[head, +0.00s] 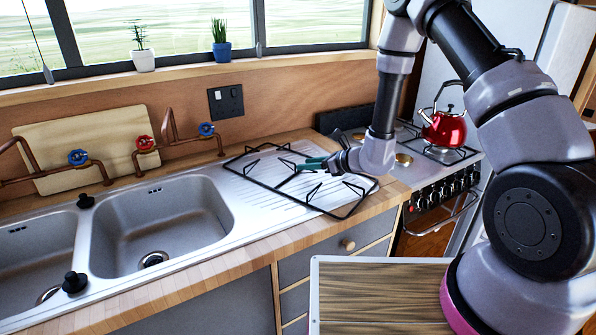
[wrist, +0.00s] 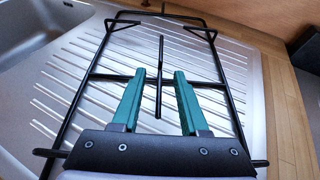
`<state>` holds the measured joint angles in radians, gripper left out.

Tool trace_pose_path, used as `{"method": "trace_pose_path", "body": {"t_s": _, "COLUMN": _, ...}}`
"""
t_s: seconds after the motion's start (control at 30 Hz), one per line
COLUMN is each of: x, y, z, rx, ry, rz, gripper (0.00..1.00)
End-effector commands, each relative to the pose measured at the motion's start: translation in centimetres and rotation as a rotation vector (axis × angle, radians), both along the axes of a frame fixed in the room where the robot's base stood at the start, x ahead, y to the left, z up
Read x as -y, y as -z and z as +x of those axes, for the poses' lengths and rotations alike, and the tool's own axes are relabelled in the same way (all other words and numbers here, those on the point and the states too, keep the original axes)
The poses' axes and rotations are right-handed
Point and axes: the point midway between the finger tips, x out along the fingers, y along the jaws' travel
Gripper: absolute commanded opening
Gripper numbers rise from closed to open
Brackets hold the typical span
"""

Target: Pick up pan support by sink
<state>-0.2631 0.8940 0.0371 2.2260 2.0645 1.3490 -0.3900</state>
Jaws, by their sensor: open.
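The pan support (head: 341,208) is a black wire grate lying on the ribbed drainboard to the right of the sink. In the wrist view the pan support (wrist: 215,37) fills the middle, with long side bars, a crossbar and short prongs. My gripper (head: 304,165) reaches over it from the right with green fingers. In the wrist view my gripper (wrist: 160,74) is open, with one grate bar showing lengthwise between the fingertips and the crossbar passing by the fingers. I cannot tell whether the fingers touch the bars.
The double sink (head: 165,222) lies left of the drainboard, with copper pipes and taps behind. A stove with a red kettle (head: 445,129) stands at the right. A cutting board (head: 85,150) leans on the wall. Plants line the windowsill.

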Motion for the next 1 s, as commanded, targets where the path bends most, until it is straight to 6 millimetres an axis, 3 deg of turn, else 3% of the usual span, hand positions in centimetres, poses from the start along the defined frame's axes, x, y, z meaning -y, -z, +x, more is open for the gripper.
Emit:
{"method": "trace_pose_path", "body": {"t_s": 0.4, "x": -3.7, "y": 1.9, "z": 2.7, "rx": 0.000, "ry": -0.002, "rz": 0.001, "gripper": 0.44}}
{"method": "trace_pose_path", "body": {"t_s": 0.7, "x": -4.1, "y": 2.1, "z": 2.9, "rx": -0.001, "ry": -0.001, "rz": 0.001, "gripper": 0.44}}
{"method": "trace_pose_path", "body": {"t_s": 0.8, "x": -4.1, "y": 2.1, "z": 2.9, "rx": -0.001, "ry": -0.001, "rz": 0.001, "gripper": 0.06}}
{"method": "trace_pose_path", "body": {"t_s": 0.83, "x": -4.1, "y": 2.1, "z": 2.9, "rx": -0.001, "ry": -0.001, "rz": 0.001, "gripper": 0.00}}
{"method": "trace_pose_path", "body": {"t_s": 1.0, "x": -4.1, "y": 2.1, "z": 2.9, "rx": -0.001, "ry": -0.001, "rz": 0.001, "gripper": 0.00}}
